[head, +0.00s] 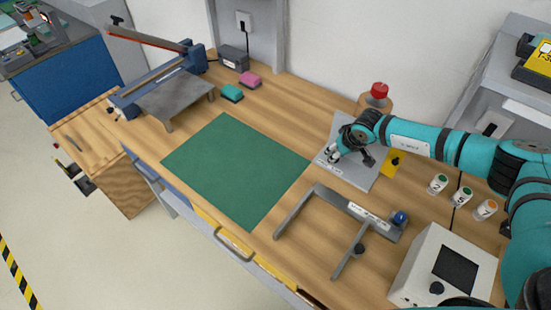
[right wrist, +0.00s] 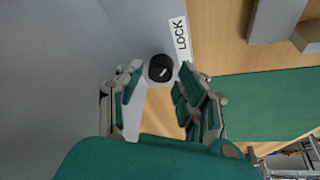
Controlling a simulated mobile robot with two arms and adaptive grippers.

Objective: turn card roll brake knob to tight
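In the right wrist view a round black knob (right wrist: 160,68) with a white mark sits on a grey plate, beside a white LOCK label (right wrist: 180,38). My right gripper (right wrist: 158,84) is open, with its fingers on either side of the knob and apart from each other. I cannot tell whether they touch it. In the head view my right gripper (head: 346,157) is over the grey plate (head: 360,176) and hides the knob. A brown roll (head: 375,106) with a red top (head: 380,90) stands behind it. My left gripper is not in view.
A yellow plate with a black knob (head: 395,162) lies right of the grey plate. A grey frame (head: 296,212) with a blue ball (head: 400,217) stands in front, and several small jars (head: 438,183) stand at right. The green mat (head: 235,165) is clear.

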